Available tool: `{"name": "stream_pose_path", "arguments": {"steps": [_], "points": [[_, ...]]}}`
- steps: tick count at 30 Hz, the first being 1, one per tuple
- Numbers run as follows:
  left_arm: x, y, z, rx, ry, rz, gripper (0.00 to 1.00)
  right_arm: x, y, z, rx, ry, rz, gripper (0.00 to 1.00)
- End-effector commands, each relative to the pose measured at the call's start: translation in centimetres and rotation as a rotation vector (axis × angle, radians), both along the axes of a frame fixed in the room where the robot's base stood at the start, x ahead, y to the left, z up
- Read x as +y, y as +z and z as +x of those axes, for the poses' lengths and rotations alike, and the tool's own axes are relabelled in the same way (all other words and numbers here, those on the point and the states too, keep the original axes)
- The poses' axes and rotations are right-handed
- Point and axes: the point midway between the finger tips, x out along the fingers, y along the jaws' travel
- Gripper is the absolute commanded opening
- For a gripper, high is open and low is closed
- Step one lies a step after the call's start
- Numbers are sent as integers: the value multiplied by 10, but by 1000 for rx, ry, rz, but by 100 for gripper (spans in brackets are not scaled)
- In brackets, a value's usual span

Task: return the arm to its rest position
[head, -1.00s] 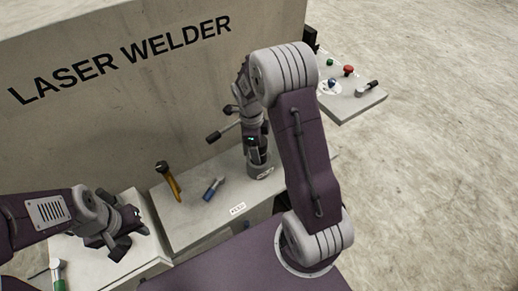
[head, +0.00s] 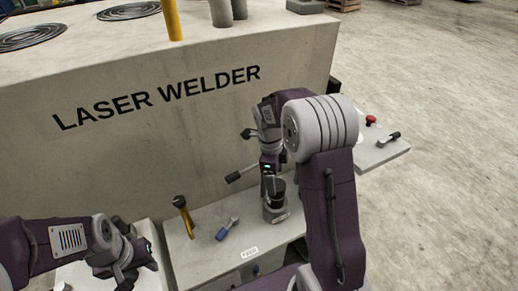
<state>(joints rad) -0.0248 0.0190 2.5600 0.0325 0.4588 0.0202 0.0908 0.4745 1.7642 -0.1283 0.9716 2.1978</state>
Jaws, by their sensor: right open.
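The microscope (head: 276,207) stands on the grey bench against the welder wall, with a round grey base and a dark cylindrical upper part. A thin lever with a black grip (head: 234,178) sticks out to the left beside it; where it joins is hidden. My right gripper (head: 268,172) is open and points down at the microscope's upper part. I cannot tell whether it touches it, and my forearm hides part of the area. My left gripper (head: 138,268) is at the lower left, away from the microscope; its jaw gap is unclear.
A yellow-handled tool (head: 184,218) and a blue-handled tool (head: 227,229) lie on the bench (head: 200,253) left of the microscope. The laser welder (head: 165,165) walls off the back. A side shelf (head: 375,153) holds a red button (head: 371,120) and a black-gripped lever (head: 389,139).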

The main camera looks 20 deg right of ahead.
Motion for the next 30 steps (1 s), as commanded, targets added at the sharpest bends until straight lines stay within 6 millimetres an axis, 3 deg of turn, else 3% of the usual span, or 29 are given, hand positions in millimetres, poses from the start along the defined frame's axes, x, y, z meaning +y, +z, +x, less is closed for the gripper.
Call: {"name": "stream_pose_path", "arguments": {"steps": [4, 7, 10, 15, 21, 24, 27, 30], "points": [[0, 0, 0, 0, 0, 0, 36, 1, 1, 0, -2, 4, 0, 81], [0, 0, 0, 0, 0, 0, 36, 9, 19, 3, -46, 24, -4, 81], [0, 0, 0, 0, 0, 0, 36, 28, 29, -32, -45, 93, 19, 81], [0, 0, 0, 0, 0, 0, 36, 52, 16, -85, -41, 652, 80, 81], [0, 0, 0, 0, 0, 0, 36, 65, -8, -132, -31, 1413, 105, 81], [0, 0, 0, 0, 0, 0, 36, 67, -18, -142, -20, 1754, 97, 81], [0, 0, 0, 0, 0, 0, 36, 68, -20, -138, -21, 2003, 62, 81], [0, 0, 0, 0, 0, 0, 36, 68, -20, -133, -16, 2143, 35, 81]]}}
